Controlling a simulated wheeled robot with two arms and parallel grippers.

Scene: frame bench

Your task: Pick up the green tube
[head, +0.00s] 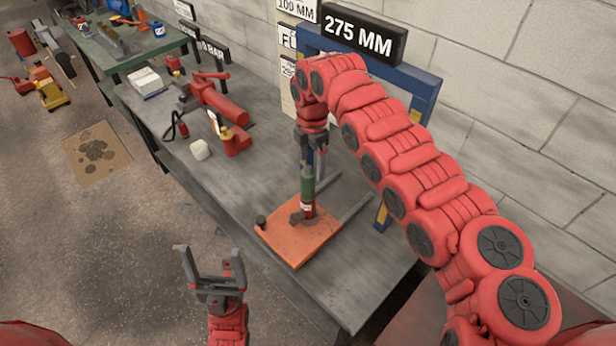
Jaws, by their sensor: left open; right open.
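The green tube (307,184) stands upright on an orange plate (275,235) on the grey bench. Its upper part is green, with a red and white part at its lower end. My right gripper (308,160) points down directly above the tube, with its fingers at the tube's top end. It is open, and I cannot tell whether the fingers touch the tube. My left gripper (208,262) is open and empty, pointing up in front of the bench, over the floor.
A blue frame (422,90) with a "275 MM" sign (359,36) stands behind my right arm. A red tool (218,104), a red and yellow item (234,140) and a white block (200,149) lie further left on the bench. The bench's near right part is clear.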

